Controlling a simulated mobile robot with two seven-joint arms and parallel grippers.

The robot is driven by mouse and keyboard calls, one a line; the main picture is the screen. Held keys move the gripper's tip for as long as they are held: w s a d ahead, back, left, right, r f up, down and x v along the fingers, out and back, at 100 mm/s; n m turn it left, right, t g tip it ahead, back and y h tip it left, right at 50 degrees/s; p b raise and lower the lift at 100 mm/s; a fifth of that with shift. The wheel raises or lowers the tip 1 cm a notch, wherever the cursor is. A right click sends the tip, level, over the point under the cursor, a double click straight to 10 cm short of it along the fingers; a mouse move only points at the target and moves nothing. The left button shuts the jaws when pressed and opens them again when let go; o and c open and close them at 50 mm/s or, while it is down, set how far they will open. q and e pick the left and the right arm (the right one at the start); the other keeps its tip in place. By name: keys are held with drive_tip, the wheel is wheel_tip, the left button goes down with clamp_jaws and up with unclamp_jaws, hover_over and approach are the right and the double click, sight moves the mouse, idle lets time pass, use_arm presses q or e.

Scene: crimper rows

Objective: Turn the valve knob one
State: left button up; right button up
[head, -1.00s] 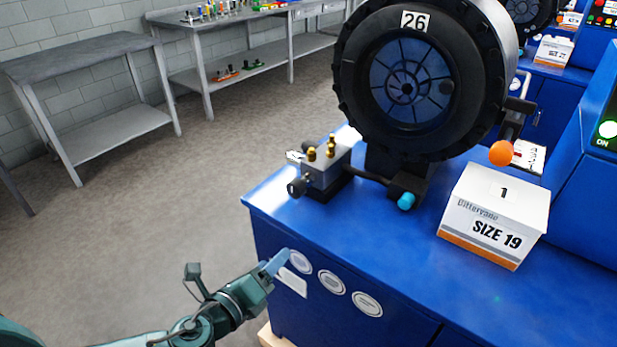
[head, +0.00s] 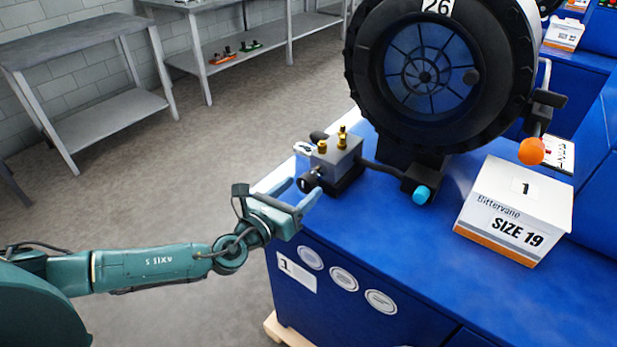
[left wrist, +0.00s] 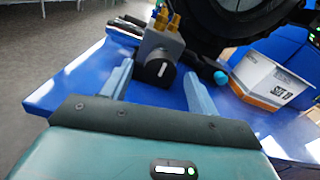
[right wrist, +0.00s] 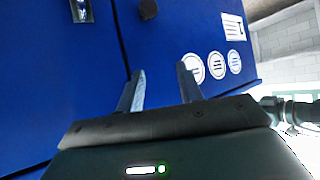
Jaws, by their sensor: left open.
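The valve knob (head: 310,180) is a dark round knob on the front of a grey valve block (head: 337,158) with brass fittings, at the corner of the blue bench. In the left wrist view the knob (left wrist: 160,72) faces me with a white line mark on it. My left gripper (head: 304,190) is open, its fingertips on either side of the knob and a little short of it or level with it; I cannot tell whether they touch. My right gripper (right wrist: 160,70) is open and empty in front of the blue cabinet front, outside the head view.
A white box marked SIZE 19 (head: 515,210) stands to the right. An orange ball handle (head: 531,151) sticks out above it. Floor left of the bench is clear.

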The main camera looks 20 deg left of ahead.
sight(303, 187)
use_arm(q)
drive_tip(key=shift+x, duration=1.95)
drive_tip(key=shift+c, duration=0.3)
drive_tip(key=c, duration=0.9)
